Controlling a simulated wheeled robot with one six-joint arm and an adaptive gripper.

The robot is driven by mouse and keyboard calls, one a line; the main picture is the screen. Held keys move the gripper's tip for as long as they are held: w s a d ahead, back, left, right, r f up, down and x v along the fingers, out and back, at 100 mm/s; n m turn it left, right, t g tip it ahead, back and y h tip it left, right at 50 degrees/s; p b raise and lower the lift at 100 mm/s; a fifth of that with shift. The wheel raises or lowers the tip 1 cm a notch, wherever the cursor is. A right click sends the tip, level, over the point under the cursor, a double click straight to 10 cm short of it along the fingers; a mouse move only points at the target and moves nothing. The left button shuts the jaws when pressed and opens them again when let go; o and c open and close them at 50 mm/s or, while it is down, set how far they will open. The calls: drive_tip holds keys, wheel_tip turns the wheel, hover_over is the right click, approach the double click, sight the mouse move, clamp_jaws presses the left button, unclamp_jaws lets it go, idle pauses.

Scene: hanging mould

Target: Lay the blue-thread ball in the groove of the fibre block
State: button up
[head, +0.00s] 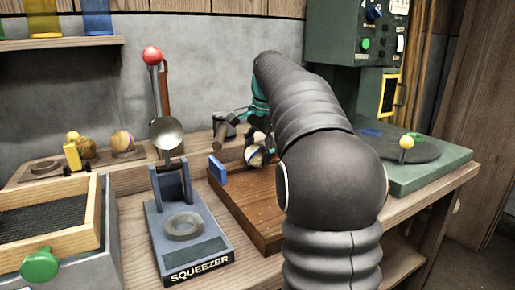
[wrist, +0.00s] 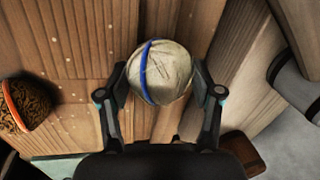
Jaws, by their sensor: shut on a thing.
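The blue-thread ball (wrist: 168,72) is pale and wound, with a blue band round it. My gripper (wrist: 160,80) is shut on it, one finger on each side. In the head view the ball (head: 256,156) hangs from my gripper (head: 257,148) over the back part of a brown wooden board, partly hidden by my arm. From these views I cannot tell whether it touches anything below. I cannot clearly make out the fibre block or its groove. A brown fibrous thing with an orange band (wrist: 24,105) shows at the left edge of the wrist view.
The brown board (head: 252,212) has a blue upright piece (head: 218,173) at its left. The squeezer (head: 185,240) stands left of it, and a wood-framed tray (head: 85,222) further left. Several balls lie at the back left. A green base with a dark disc (head: 405,150) is at right.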

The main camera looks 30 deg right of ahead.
drive_tip(key=shift+f, duration=0.35)
drive_tip(key=shift+f, duration=0.1)
idle(0.5)
drive_tip(key=o, duration=1.3)
drive_tip(key=shift+c, duration=0.2)
wheel_tip(320, 180, up, 12)
drive_tip(key=s, duration=0.2)
drive_tip(key=shift+s+d+f, duration=0.15)
drive_tip(key=shift+s+d, duration=0.05)
